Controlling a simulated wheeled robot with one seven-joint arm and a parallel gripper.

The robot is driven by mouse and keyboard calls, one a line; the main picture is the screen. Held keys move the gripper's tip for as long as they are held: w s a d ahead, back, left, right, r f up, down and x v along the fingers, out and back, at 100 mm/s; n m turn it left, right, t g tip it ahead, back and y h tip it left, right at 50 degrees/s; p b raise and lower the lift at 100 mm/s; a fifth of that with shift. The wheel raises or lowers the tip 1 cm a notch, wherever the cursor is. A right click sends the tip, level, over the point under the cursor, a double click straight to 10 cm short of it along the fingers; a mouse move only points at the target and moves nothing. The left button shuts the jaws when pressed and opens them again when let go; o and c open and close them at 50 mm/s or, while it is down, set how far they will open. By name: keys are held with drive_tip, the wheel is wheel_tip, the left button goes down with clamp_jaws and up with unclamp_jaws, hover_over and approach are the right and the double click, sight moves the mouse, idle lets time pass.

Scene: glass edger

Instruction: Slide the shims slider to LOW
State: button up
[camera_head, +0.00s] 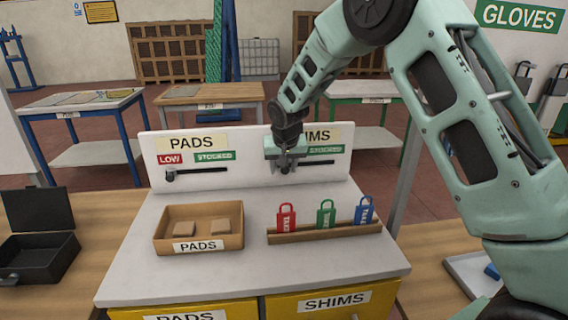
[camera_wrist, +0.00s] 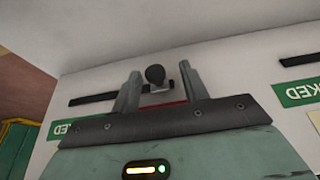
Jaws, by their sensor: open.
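The white panel (camera_head: 245,179) has a PADS slider on the left and a SHIMS slider on the right. My gripper (camera_head: 286,167) is at the left end of the shims slot (camera_head: 318,164), hiding its knob and LOW label in the head view. In the wrist view, the dark round shims knob (camera_wrist: 155,74) sits between the open fingers of my gripper (camera_wrist: 160,71), with no clear grip on it. The slot (camera_wrist: 92,99) runs from the knob toward the green STOCKED label (camera_wrist: 68,128). A red strip (camera_wrist: 177,103) shows behind the gripper, beside the knob.
The pads slider knob (camera_head: 170,175) is at its slot's left end, under a red LOW label (camera_head: 170,159). Below the panel are a PADS tray (camera_head: 230,241) with two brown pads and a wooden rack (camera_head: 290,238) with red, green and blue tags. A black open case (camera_head: 40,250) is at left.

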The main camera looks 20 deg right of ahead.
drive_tip(key=b+v, duration=0.3)
drive_tip(key=v, duration=1.4)
drive_tip(key=shift+r+b, duration=0.2)
drive_tip(key=shift+b, duration=0.15)
drive_tip(key=s+a+f+n+g+y, duration=0.1)
drive_tip(key=s+a+f+n, duration=0.2)
drive_tip(key=s+a, duration=0.4)
drive_tip(key=s+a+f+n+g+y, duration=0.15)
drive_tip(key=s+a+f, duration=0.3)
drive_tip(key=s, duration=0.45)
drive_tip(key=s+a+f+n+g, duration=0.1)
drive_tip(key=s+f+n, duration=0.2)
drive_tip(key=s, duration=0.7)
drive_tip(key=s+a+f+n+g, duration=0.1)
drive_tip(key=s+f+n, duration=0.2)
drive_tip(key=s, duration=0.8)
drive_tip(key=shift+a+f+h, duration=0.2)
drive_tip(key=shift+f+h, duration=0.15)
drive_tip(key=shift+f, duration=0.15)
drive_tip(key=shift+n, duration=0.25)
